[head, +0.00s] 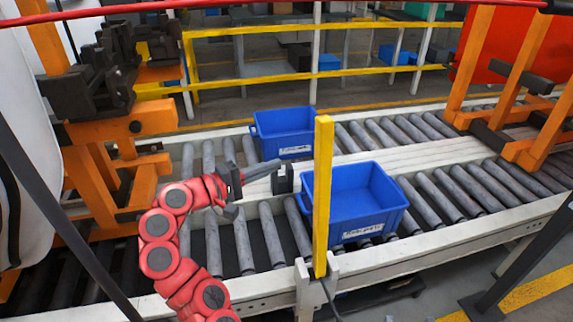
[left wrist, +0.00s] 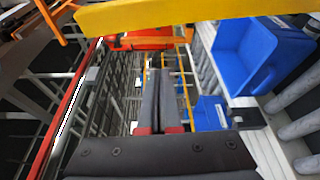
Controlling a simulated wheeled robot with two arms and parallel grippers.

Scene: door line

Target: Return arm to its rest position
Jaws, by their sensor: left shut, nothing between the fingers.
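My left arm is red and rises from the bottom of the head view. Its dark grey gripper (head: 238,178) is over the roller conveyor, left of the yellow post. In the left wrist view the two fingers (left wrist: 158,98) lie together, shut, with nothing between them. The gripper is apart from both blue crates. The near blue crate (head: 357,200) stands on the rollers right of the post and looks empty. The far blue crate (head: 284,132) stands behind it. My right gripper does not show.
The upright yellow post (head: 323,195) stands close to the gripper's right. A small black box (head: 282,180) sits by the rail beside the gripper. Orange frames (head: 105,175) stand at the left, others at the right. A yellow fence (head: 330,72) runs behind the conveyor.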

